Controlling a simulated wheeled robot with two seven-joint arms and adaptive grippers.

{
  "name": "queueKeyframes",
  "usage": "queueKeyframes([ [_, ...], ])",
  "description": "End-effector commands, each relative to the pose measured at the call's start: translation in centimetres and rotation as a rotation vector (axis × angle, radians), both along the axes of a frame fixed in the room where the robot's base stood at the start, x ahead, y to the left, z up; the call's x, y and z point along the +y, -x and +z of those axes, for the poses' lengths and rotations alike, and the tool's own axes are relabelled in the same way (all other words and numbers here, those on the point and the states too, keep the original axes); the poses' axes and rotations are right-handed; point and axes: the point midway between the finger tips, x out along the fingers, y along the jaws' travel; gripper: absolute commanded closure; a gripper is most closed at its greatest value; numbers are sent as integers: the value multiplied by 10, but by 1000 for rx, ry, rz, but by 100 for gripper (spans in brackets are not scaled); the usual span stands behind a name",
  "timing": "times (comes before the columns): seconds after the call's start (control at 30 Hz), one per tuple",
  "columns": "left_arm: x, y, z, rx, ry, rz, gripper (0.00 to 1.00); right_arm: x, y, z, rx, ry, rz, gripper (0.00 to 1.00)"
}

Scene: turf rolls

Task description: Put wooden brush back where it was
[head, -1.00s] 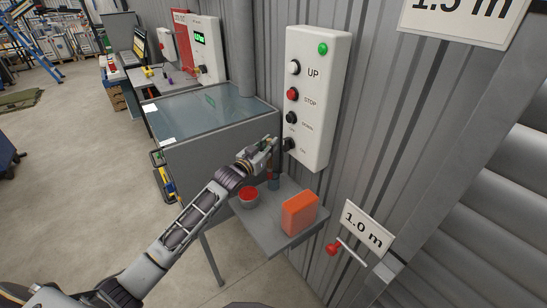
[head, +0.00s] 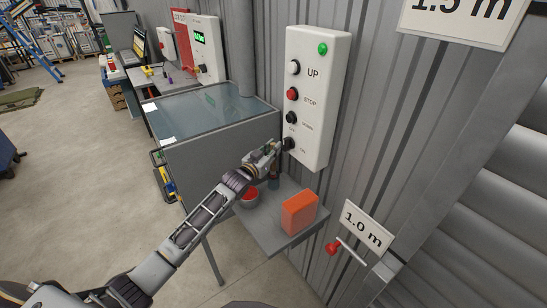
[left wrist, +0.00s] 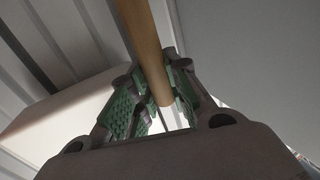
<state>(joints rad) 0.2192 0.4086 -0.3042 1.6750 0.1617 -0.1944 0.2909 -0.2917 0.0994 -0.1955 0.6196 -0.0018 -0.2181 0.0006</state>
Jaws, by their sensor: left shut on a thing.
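My left gripper (head: 273,150) is over the small grey shelf, just in front of the lower part of the white control box. In the left wrist view its green-padded fingers (left wrist: 152,98) are shut around a round wooden handle (left wrist: 150,45), which I take to be the wooden brush. The handle's end shows between the fingers; its other end runs out of the picture, so the bristles are not seen. A small dark cup-like thing (head: 273,181) stands on the shelf right below the gripper. I cannot tell whether the brush touches it. My right gripper is not in view.
The grey shelf (head: 262,234) also bears a red-topped round tin (head: 250,196) and an orange block (head: 299,213). The white control box (head: 317,95) with buttons hangs on the corrugated wall. A glass-topped grey cabinet (head: 212,112) stands left. A red-knobbed lever (head: 333,249) sticks out lower right.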

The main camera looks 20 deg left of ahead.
Motion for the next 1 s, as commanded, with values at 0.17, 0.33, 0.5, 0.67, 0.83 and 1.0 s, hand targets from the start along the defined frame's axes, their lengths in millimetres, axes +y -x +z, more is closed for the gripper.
queueKeyframes([
  [0.17, 0, 0, -10, 1, 1, 0, 100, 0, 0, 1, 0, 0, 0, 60],
  [0.33, 0, 0, -30, 2, 1, 0, 100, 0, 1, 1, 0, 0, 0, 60],
  [0.5, -1, -3, -37, 0, 0, 0, 100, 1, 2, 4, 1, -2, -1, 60],
  [0.67, -2, -3, -39, 0, 0, 0, 100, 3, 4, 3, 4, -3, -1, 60],
  [0.83, -2, -3, -39, 0, 0, 0, 100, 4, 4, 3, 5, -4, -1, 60],
  [1.0, -2, -3, -41, 0, 0, 0, 79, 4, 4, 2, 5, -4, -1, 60],
])
